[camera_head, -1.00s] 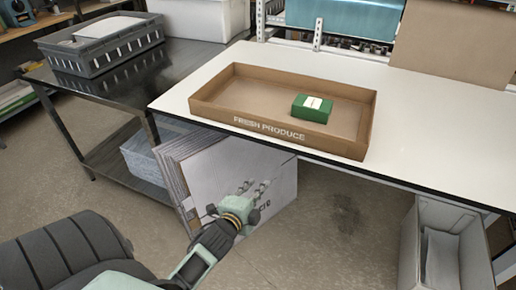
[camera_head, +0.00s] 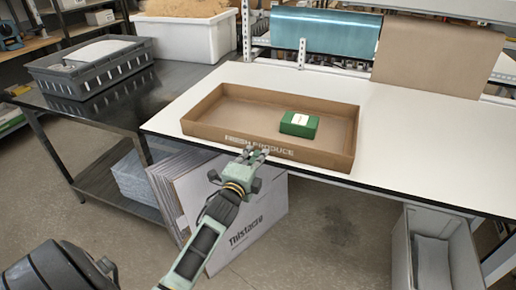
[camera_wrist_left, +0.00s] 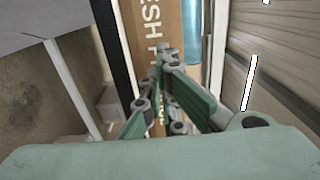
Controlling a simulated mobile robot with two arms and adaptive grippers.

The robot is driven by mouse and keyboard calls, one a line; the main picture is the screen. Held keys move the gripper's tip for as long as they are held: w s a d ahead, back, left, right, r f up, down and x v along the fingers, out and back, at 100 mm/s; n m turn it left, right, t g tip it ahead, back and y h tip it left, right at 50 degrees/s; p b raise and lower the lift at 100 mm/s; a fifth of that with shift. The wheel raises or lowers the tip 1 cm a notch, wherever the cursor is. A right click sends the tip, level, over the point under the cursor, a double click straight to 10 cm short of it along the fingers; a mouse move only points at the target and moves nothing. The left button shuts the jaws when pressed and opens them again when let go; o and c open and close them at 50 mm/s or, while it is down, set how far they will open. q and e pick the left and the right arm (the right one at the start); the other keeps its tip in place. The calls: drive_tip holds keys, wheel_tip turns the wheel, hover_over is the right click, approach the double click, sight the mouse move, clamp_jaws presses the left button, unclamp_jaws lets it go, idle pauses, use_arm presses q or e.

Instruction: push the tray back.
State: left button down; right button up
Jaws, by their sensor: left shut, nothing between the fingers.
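The tray (camera_head: 212,131) is a shallow brown cardboard box printed "FRESH PRODUCE". It sits on the white table near the front edge, and a green box (camera_head: 299,124) with a white label lies inside it. My left gripper (camera_head: 254,153) is shut and empty at the tray's front wall, covering part of the lettering. I cannot tell whether it touches the wall. In the left wrist view the gripper's fingers (camera_wrist_left: 160,92) are in front of the tray's printed wall (camera_wrist_left: 152,28). My right gripper is not in view.
The white tabletop (camera_head: 420,130) is clear to the right of the tray, with a strip of free room behind it. A shelf with a blue roll (camera_head: 325,33) and a brown paper roll (camera_head: 436,55) stands at the back. Flattened cartons (camera_head: 240,205) lean below the table.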

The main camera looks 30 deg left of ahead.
use_arm(q)
drive_tip(key=shift+x, duration=1.05)
drive_tip(key=b+x, duration=0.3)
drive_tip(key=x, duration=0.5)
drive_tip(key=shift+w+f+b, duration=0.2)
drive_tip(key=shift+w+b, duration=0.05)
drive_tip(key=shift+b, duration=0.15)
drive_tip(key=shift+w+a+r, duration=0.1)
drive_tip(key=shift+w+r, duration=0.1)
drive_tip(key=shift+w, duration=0.25)
